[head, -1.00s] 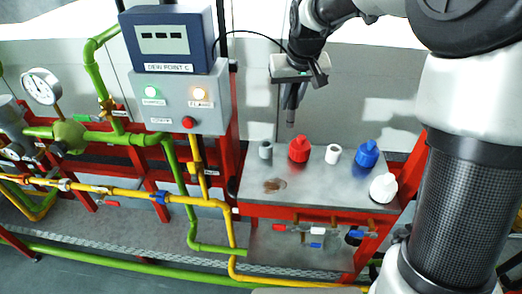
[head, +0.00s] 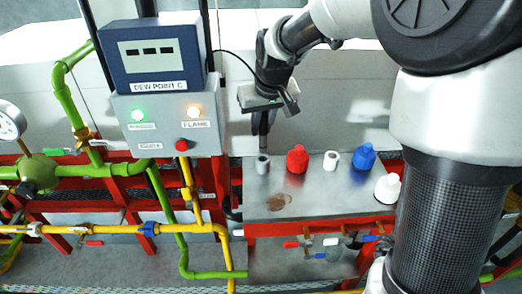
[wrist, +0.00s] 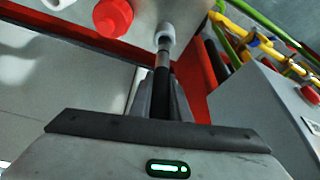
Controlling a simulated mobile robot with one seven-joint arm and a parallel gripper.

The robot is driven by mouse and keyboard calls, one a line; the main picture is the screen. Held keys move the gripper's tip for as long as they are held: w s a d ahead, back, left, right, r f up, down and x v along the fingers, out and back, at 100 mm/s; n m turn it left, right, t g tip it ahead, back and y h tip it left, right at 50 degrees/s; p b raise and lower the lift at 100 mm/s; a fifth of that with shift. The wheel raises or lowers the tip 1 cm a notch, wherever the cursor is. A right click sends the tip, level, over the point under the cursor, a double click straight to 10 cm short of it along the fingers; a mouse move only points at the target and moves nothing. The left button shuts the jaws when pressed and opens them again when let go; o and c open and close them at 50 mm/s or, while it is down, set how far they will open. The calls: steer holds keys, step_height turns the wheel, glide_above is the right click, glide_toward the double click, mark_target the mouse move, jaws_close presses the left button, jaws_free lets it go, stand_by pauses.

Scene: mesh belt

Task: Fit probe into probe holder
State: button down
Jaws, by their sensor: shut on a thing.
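My gripper (head: 264,118) is shut on the probe (head: 263,143), a dark rod with a lighter metal tip that points down. The probe (wrist: 162,78) also shows between the fingers in the wrist view. The probe holder (head: 262,165) is a small grey cup standing at the left back of the metal bench top. The tip is right over the holder and lines up with it in the head view. In the wrist view the tip overlaps the holder (wrist: 166,35). I cannot tell whether it has entered the mouth.
A red bottle (head: 297,159), a white cup (head: 331,161), a blue bottle (head: 364,157) and a white bottle (head: 387,188) stand to the right on the bench (head: 330,200). The dew point box (head: 154,56) is at left. A black cable (head: 232,54) runs towards my gripper.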

mark_target(261, 155)
steer(key=shift+f, duration=2.95)
steer(key=shift+f+b, duration=0.25)
steer(key=shift+b, duration=0.1)
steer(key=c, duration=1.7)
jaws_free()
steer(key=shift+o, duration=0.2)
steer(key=shift+r, duration=0.1)
